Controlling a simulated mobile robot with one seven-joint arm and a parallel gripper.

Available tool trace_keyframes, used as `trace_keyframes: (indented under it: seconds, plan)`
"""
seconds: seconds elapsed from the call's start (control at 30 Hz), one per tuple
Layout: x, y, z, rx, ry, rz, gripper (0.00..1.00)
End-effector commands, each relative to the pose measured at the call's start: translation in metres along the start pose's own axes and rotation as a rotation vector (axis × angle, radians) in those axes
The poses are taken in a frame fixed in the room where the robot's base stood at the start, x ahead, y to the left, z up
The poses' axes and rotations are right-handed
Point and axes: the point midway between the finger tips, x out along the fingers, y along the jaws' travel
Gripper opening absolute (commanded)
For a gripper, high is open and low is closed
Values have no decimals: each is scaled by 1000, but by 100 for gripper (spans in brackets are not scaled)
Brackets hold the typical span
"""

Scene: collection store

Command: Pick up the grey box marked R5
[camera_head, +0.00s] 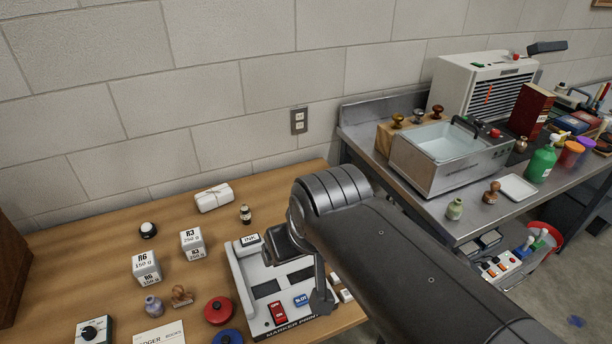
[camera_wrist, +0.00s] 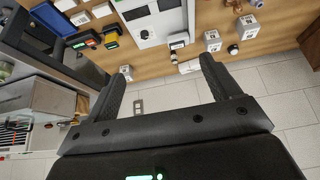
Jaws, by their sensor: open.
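I cannot make out a box marked R5 in either view. In the head view, two pale grey boxes stand on the wooden table: one marked R3 (camera_head: 192,243) and one marked R6 (camera_head: 147,267) to its left and nearer. The wrist view shows small grey boxes, one near the top (camera_wrist: 211,37) and another to its right (camera_wrist: 247,27); their marks are too small to read. My gripper (camera_wrist: 165,66) is open, with nothing between its fingers. In the head view my arm reaches over the marker printer, right of both boxes, and hides part of the table.
The marker printer (camera_head: 262,315) stands on the table right of the boxes. A white wrapped bundle (camera_head: 214,197), a small bottle (camera_head: 245,214), a black knob (camera_head: 148,230), a wooden stamp (camera_head: 181,296) and a red disc (camera_head: 218,311) surround them. A metal bench with a sink (camera_head: 450,155) is at right.

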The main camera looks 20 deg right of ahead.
Motion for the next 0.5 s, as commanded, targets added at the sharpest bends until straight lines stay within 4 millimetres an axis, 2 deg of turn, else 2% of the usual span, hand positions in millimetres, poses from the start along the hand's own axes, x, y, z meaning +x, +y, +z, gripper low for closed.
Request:
trace_keyframes:
  seconds: [0.17,0.37,0.5]
  plan:
    - [6,6,-33,-2,-14,14,82]
    - [24,20,-95,-12,-32,34,82]
    - [45,35,-136,-16,-45,43,82]
